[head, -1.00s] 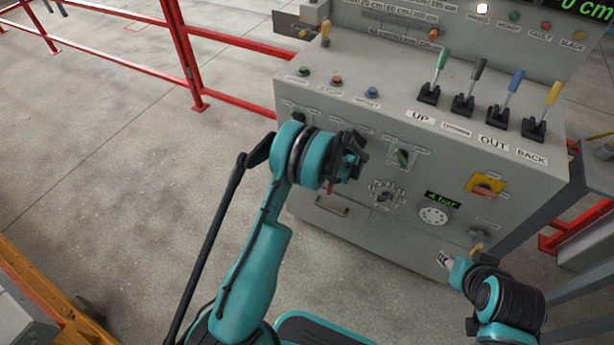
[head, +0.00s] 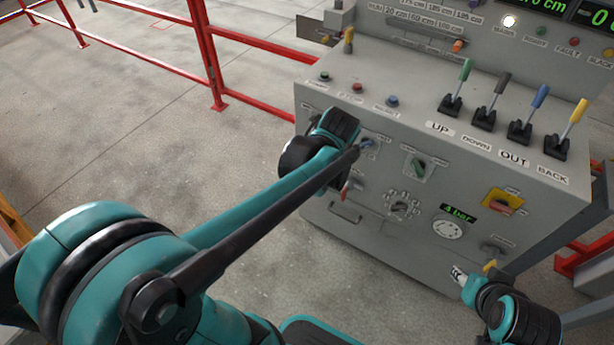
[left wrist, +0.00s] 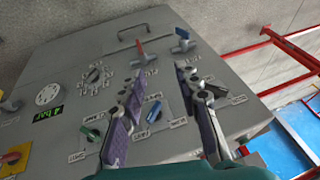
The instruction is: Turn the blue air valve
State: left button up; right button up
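In the left wrist view, a small valve with a blue handle (left wrist: 182,46) sits on the panel front, beside a valve with a red handle (left wrist: 140,47). A separate blue rotary knob (left wrist: 153,109) shows between my fingers; it also shows in the head view (head: 367,143). My left gripper (left wrist: 160,75) is open and empty, its fingers spread in front of the panel, apart from the blue valve. In the head view my left arm hides the blue valve. My right gripper (head: 462,279) is low at the right, near a yellow-handled valve (head: 490,265); its fingers are unclear.
The grey panel carries a green knob (head: 418,164), a numbered dial (head: 400,208), a gauge (head: 447,230) and a red-on-yellow switch (head: 503,204). Several levers (head: 512,115) stand on top. A handle (head: 345,212) protrudes low. Red railing (head: 215,70) runs behind.

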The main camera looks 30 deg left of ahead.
pick_arm(q)
jog(key=s+d+r+t+h, duration=0.1)
jog(key=s+d+r, duration=0.1)
jog(key=s, duration=0.5)
jog(key=w+a+f+h+p, duration=0.1)
jog(key=w+a+f, duration=0.2)
jog(key=w, duration=0.2)
jog(key=w+a+f+n+h, duration=0.1)
jog(key=w+a+f, duration=0.1)
jog(key=w+a, duration=0.25)
jog(key=w+a+f+h+p, duration=0.1)
jog(key=w+a+f, duration=0.15)
jog(key=w, duration=0.35)
jog(key=shift+g+h, duration=0.5)
jog(key=shift+h, duration=0.4)
jog(key=w+a+f, duration=0.2)
jog(key=f, duration=0.6)
jog(key=w+a+f+b, duration=0.1)
jog(key=w+a+f, duration=0.1)
jog(key=f, duration=0.6)
jog(key=w+a+f, duration=0.2)
jog(key=a+f, duration=0.1)
jog(key=f, duration=0.5)
jog(key=shift+w+f+b, duration=0.35)
jog(key=shift+w+f, duration=0.05)
jog(key=shift+w+d+f, duration=0.1)
jog(key=shift+w+f, duration=0.15)
jog(key=shift+f, duration=0.25)
